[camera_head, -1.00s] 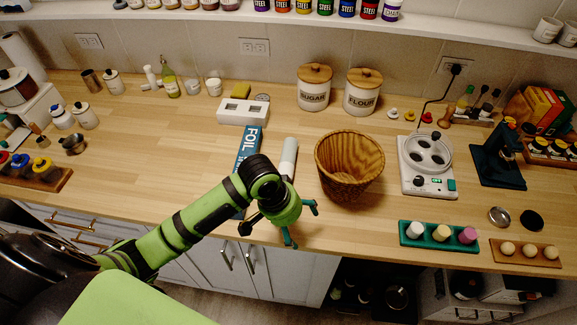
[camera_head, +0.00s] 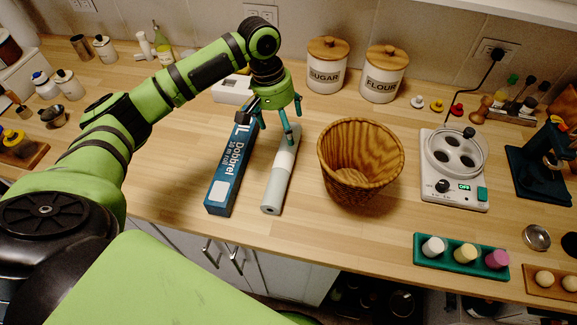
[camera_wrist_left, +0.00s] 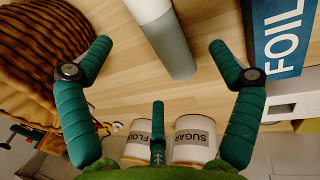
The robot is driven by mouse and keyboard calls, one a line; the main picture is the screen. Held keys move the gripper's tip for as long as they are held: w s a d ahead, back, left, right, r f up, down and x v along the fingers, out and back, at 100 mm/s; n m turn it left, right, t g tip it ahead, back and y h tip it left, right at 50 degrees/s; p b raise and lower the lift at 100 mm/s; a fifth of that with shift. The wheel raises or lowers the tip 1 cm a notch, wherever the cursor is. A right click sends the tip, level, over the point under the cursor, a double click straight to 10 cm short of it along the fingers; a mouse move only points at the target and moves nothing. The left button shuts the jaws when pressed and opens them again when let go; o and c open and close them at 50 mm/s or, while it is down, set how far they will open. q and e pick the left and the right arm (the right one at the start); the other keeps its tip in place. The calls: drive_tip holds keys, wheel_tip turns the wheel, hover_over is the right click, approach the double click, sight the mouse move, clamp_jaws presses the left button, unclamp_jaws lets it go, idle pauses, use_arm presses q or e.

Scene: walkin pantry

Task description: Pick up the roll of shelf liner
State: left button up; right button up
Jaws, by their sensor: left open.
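The roll of shelf liner (camera_head: 277,184), a long grey and white tube, lies on the wooden counter between the blue foil box and the wicker basket. In the left wrist view, one end of the roll (camera_wrist_left: 165,38) reaches into the gap between my fingers. My left gripper (camera_head: 279,124) points down over the roll's far end, with its fingers spread. In the wrist view the left gripper (camera_wrist_left: 159,52) is open and empty, fingers on either side of the roll. The gripper hides part of the roll's far end in the head view. My right gripper is not in view.
The blue foil box (camera_head: 228,178) lies close left of the roll. The wicker basket (camera_head: 360,165) stands close to its right. Sugar (camera_head: 327,68) and flour (camera_head: 382,76) canisters stand behind. A white block with openings (camera_head: 230,90) is at the back left. The counter's front edge is near the roll.

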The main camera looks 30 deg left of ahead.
sight(290, 148)
use_arm(q)
drive_tip(key=shift+w+f, duration=0.1)
drive_tip(key=shift+f, duration=0.5)
drive_tip(key=shift+d+f, duration=0.1)
drive_tip(key=shift+f, duration=0.15)
drive_tip(key=f+p, duration=0.1)
drive_tip(key=d+f, duration=0.1)
drive_tip(key=f, duration=0.1)
drive_tip(key=f+p, duration=0.1)
drive_tip(key=f, duration=0.1)
drive_tip(key=shift+s+d+p, duration=0.2)
drive_tip(key=shift+d+p, duration=0.1)
drive_tip(key=shift+d, duration=0.05)
drive_tip(key=shift+w+f, duration=0.1)
drive_tip(key=shift+f, duration=0.45)
drive_tip(key=c, duration=1.4)
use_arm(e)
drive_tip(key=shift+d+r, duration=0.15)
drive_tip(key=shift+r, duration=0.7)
